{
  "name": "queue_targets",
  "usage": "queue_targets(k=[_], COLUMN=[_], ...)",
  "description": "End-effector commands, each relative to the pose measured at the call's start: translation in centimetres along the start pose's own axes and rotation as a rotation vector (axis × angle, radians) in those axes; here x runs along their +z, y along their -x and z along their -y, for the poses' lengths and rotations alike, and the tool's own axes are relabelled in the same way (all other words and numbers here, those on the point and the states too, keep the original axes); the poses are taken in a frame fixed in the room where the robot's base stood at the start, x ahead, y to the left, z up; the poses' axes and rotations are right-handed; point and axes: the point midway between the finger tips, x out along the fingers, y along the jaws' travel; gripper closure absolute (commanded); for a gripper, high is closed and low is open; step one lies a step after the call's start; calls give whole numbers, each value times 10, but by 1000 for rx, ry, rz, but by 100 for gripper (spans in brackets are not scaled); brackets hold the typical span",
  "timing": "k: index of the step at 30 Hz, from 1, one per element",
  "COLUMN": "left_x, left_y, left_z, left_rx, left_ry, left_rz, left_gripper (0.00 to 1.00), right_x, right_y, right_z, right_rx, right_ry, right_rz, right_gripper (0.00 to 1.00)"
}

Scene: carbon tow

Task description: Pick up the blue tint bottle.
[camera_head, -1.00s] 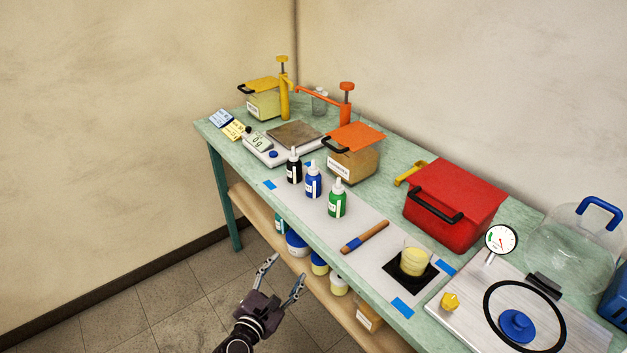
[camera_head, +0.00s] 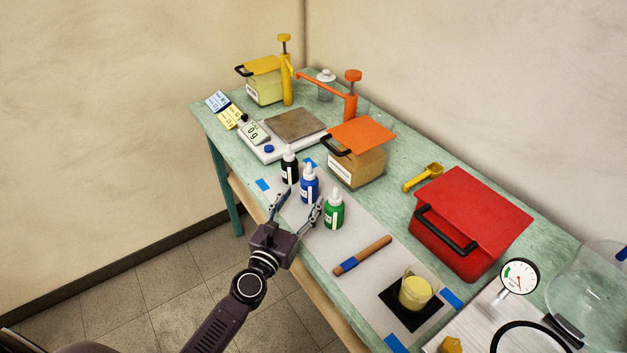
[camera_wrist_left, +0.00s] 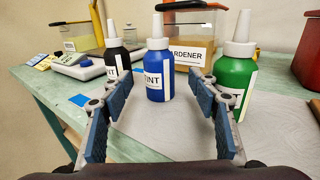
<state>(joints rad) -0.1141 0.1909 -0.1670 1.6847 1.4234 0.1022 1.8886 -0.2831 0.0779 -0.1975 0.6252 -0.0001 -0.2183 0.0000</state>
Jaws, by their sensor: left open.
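The blue tint bottle (camera_head: 309,187) stands upright on the pale sheet, between a black bottle (camera_head: 289,167) and a green bottle (camera_head: 334,211). All have white nozzle caps. My left gripper (camera_head: 296,207) is open at the bench's front edge, its fingers pointing at the blue bottle. In the left wrist view the blue bottle (camera_wrist_left: 158,70) stands centred beyond the spread fingertips (camera_wrist_left: 155,90), with nothing held. There the black bottle (camera_wrist_left: 114,52) is just left of the left finger, and the green bottle (camera_wrist_left: 234,72) is partly behind the right finger. My right gripper is not in view.
Behind the bottles stand a hardener container (camera_head: 360,155) with an orange lid and a scale (camera_head: 262,143). A wooden-handled tool (camera_head: 362,255) and a cup of yellow liquid (camera_head: 416,290) lie to the right. A red box (camera_head: 470,225) stands farther right.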

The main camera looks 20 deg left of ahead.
Motion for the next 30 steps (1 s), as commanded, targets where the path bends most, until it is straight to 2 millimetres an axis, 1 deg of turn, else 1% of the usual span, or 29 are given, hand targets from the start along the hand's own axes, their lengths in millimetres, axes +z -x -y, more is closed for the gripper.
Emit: queue_targets(k=[1, 3, 6, 8, 12, 13, 16, 18, 20, 26, 30], left_x=[2, 2, 5, 7, 12, 9, 9, 8, 8, 8, 8], left_y=[-6, -12, -20, -27, -47, -51, -60, -64, -65, -65, -65], left_z=[0, 0, 0, -1, -1, -1, -1, -1, -1, -1, -2], left_rx=[0, 0, 0, 0, -1, -1, 0, 0, 0, 0, 0], left_ry=[0, -1, -2, -3, -3, -2, -1, -1, -1, -1, -1], left_rz=[1, 2, 2, 1, 1, 1, 1, 0, 0, 0, 0], left_gripper=[45, 45, 45, 45, 45, 45, 45, 45, 45, 45, 60], right_x=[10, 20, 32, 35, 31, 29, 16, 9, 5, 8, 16], right_y=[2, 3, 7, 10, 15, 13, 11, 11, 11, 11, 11], right_z=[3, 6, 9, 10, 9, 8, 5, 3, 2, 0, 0], right_rx=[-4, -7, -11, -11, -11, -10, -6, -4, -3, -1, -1], right_ry=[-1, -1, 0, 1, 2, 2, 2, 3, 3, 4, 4], right_rz=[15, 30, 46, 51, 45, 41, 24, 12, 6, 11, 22], right_gripper=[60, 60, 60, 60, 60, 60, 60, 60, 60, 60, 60])
